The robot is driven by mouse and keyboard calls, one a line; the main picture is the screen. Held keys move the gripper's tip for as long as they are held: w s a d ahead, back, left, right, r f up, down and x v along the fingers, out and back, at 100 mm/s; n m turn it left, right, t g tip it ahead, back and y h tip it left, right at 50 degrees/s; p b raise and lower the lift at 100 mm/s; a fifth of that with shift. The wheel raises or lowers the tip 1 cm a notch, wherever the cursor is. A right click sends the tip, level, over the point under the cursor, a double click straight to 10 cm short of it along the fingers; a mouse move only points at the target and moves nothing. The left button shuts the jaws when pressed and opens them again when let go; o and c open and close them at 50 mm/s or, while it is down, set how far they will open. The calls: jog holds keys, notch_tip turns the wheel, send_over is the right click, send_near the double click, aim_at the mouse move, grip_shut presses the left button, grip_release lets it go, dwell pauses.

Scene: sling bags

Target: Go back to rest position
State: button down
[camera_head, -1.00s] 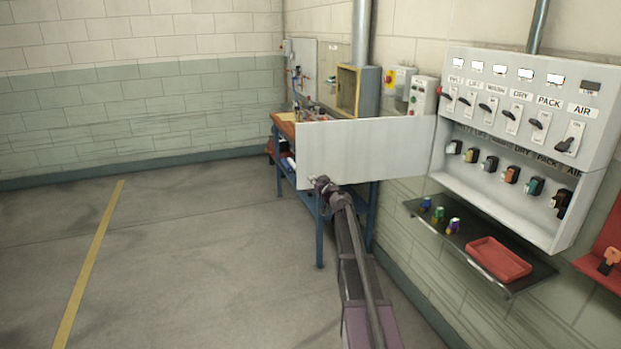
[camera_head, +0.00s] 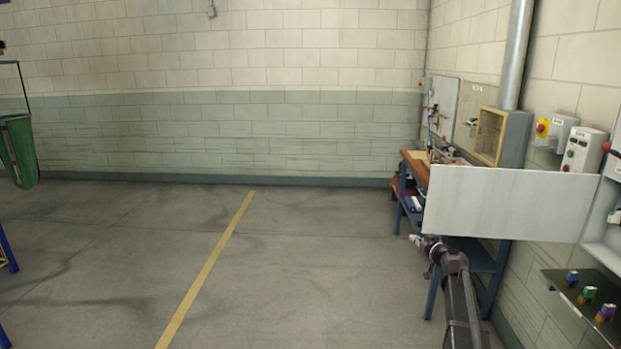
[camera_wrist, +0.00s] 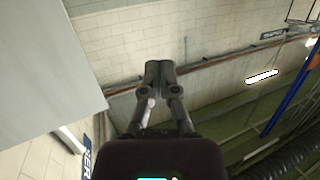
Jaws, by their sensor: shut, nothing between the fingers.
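My gripper (camera_wrist: 158,72) shows in the wrist view with its two dark fingers together and nothing between them. In the head view my gripper (camera_head: 416,240) is small, at the end of my dark arm, in front of the blue workbench. It is just below the lower left corner of the open white panel door (camera_head: 510,203). Whether it touches the door I cannot tell; the door also fills the upper left of the wrist view (camera_wrist: 55,60).
A blue workbench (camera_head: 403,195) with a wooden top stands behind the door. A dark shelf (camera_head: 560,283) with several small coloured locks is at the lower right. A green bin (camera_head: 20,150) is at the far left. The floor (camera_head: 120,260) in the middle and left is open.

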jog(key=s+a+f+n+g+y, duration=0.1)
jog(key=s+a+f+g, duration=0.35)
jog(key=s+a, duration=0.45)
jog(key=s+a+f+g, duration=0.4)
jog(key=s+a+f, duration=0.2)
jog(key=s+a, duration=0.25)
jog(key=s+f+m+g+h, duration=0.2)
jog(key=s+g+h, duration=0.1)
jog(key=s, duration=0.7)
jog(key=s+a+f+m+g+h, duration=0.1)
jog(key=s+f+g+h, duration=0.1)
jog(key=s, duration=0.8)
jog(key=shift+a+f+m+g+h, duration=0.15)
jog(key=shift+f+m+g+h, duration=0.35)
jog(key=shift+g, duration=0.45)
jog(key=shift+f, duration=0.1)
